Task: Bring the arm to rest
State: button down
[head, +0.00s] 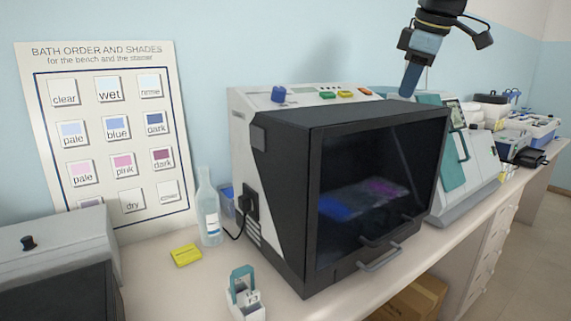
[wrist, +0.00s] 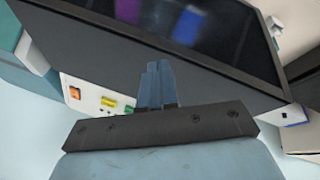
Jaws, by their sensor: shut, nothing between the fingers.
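My gripper (head: 411,80) is shut and empty. In the head view it points down above the top rear right of the black-fronted stainer (head: 280,150), near its control panel. In the wrist view my gripper (wrist: 160,68) shows with its blue fingers together over the dark top (wrist: 90,45) of the stainer. I cannot tell how much gap lies between the fingertips and the machine. The stainer's glass front is closed, and blue and pink patches show dimly behind it.
A chart (head: 110,130) leans on the wall. Air above the bench is open.

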jog(key=s+a+f+m+t+h, duration=0.1)
jog(key=s+f+m, duration=1.1)
jog(key=s+f, duration=0.5)
notch_tip(320, 180, down, 4)
jog(key=shift+a+r, duration=0.1)
jog(key=shift+a, duration=0.05)
